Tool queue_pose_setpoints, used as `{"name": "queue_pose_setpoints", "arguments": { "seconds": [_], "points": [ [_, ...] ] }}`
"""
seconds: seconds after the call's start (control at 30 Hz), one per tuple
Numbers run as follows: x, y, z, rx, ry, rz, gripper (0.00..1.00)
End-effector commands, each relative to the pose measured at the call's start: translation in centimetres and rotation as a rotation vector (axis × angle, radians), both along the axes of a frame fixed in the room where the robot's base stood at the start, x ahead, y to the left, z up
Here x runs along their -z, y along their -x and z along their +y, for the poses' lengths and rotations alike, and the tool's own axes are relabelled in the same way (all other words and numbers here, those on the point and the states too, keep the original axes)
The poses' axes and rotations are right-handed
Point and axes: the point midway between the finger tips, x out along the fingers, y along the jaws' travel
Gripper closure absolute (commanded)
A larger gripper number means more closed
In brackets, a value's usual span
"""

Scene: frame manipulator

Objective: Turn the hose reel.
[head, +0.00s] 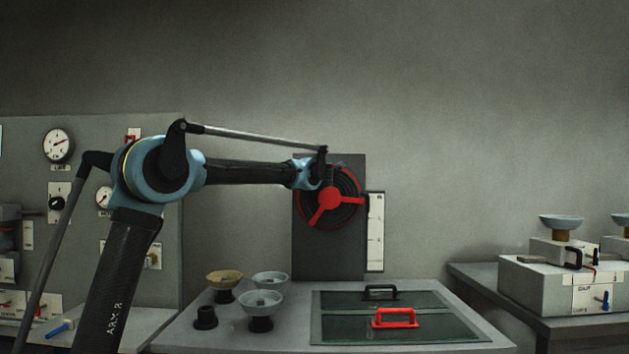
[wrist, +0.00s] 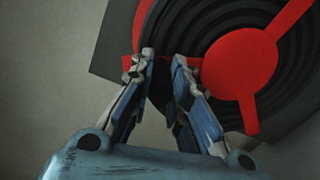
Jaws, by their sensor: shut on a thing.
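The hose reel (head: 330,199) is a black ringed disc with a red hub and red spokes. It is mounted on a dark upright panel (head: 328,258) at the back of the bench. In the wrist view the red hub (wrist: 240,63) lies right of the fingers, with spokes toward the upper right and bottom.
Several bowls on dark stands, one a tan bowl (head: 225,278), are on the bench left of a dark glass lid panel with a red handle (head: 395,318) and a black handle (head: 380,292). A white scale strip (head: 376,232) is right of the reel. A gauge panel (head: 90,145) stands left.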

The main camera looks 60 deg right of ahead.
Motion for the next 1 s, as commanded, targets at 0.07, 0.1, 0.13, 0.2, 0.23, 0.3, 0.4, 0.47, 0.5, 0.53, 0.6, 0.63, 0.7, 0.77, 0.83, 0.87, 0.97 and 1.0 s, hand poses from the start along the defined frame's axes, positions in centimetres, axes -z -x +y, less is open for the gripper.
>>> {"name": "queue_pose_setpoints", "arguments": {
  "seconds": [0.07,0.1,0.13,0.2,0.23,0.3,0.4,0.47,0.5,0.53,0.6,0.63,0.7,0.77,0.83,0.87,0.97,1.0],
  "points": [
    [0.04,0.18,-0.1,0.002,-0.003,-0.004,1.0],
    [0.04,0.18,-0.12,0.002,-0.004,-0.006,1.0],
    [0.04,0.19,-0.12,0.002,-0.004,-0.007,1.0],
    [0.04,0.2,-0.13,0.002,-0.005,-0.008,1.0],
    [0.03,0.21,-0.13,0.002,-0.005,-0.008,1.0],
    [0.03,0.22,-0.14,0.002,-0.005,-0.008,1.0],
    [0.03,0.25,-0.14,0.002,-0.005,-0.008,1.0],
    [0.03,0.26,-0.15,0.002,-0.005,-0.008,0.79],
    [0.03,0.27,-0.16,0.002,-0.005,-0.008,0.7],
    [0.02,0.28,-0.16,0.002,-0.005,-0.008,0.64],
    [0.02,0.3,-0.17,0.002,-0.005,-0.008,0.64],
    [0.02,0.31,-0.18,0.002,-0.005,-0.008,0.63],
    [0.02,0.31,-0.18,0.002,-0.005,-0.008,0.62],
    [-0.01,0.32,-0.18,0.002,-0.005,-0.008,0.62],
    [-0.01,0.35,-0.17,0.003,-0.005,-0.008,0.62],
    [-0.01,0.36,-0.17,0.003,-0.005,-0.008,0.62],
    [-0.03,0.38,-0.16,0.003,-0.005,-0.008,0.62],
    [-0.03,0.38,-0.15,0.003,-0.005,-0.008,0.62]
  ]
}}
